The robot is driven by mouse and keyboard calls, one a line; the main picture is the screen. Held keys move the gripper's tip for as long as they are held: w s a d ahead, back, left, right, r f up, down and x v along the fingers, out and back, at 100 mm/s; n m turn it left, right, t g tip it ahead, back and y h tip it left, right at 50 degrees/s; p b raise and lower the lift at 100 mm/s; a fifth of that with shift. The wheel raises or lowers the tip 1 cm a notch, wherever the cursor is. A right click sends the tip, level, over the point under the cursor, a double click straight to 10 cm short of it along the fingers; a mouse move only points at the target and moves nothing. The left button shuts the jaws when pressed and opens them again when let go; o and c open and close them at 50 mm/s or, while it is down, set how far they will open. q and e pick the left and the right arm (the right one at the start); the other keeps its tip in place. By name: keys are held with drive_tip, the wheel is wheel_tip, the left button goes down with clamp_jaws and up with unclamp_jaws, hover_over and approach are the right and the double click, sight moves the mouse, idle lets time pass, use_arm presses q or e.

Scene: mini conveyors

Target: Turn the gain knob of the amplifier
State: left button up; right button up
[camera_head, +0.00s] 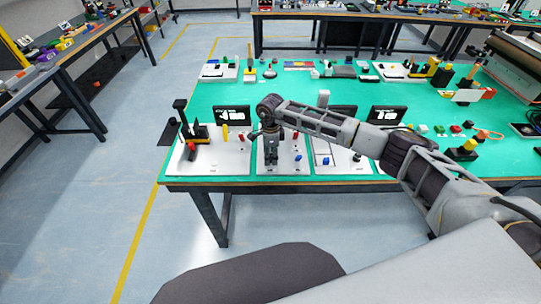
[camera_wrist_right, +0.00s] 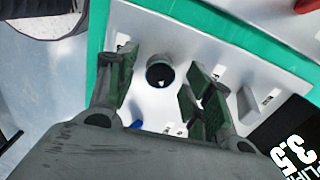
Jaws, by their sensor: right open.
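A white panel (camera_wrist_right: 150,28), which appears to be the amplifier, lies flat on the green table. A round black knob (camera_wrist_right: 160,75) with a pale mark sits on it, seen from above. My right gripper (camera_wrist_right: 162,88) is open above the panel, its two fingers on either side of the knob with gaps to both. In the head view my right gripper (camera_head: 271,158) points down at the panel (camera_head: 288,164) and hides the knob. My left gripper is in neither view.
In the wrist view, a grey block (camera_wrist_right: 247,104), a blue piece (camera_wrist_right: 137,124) and a red piece (camera_wrist_right: 306,5) are near the gripper. A panel with a black post (camera_head: 181,118) stands left. Black display signs (camera_head: 232,115) stand behind. The floor in front is clear.

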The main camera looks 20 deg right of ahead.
drive_tip(key=shift+f, duration=0.5)
drive_tip(key=shift+c, duration=0.3)
drive_tip(key=c, duration=1)
drive_tip(key=shift+o, duration=0.2)
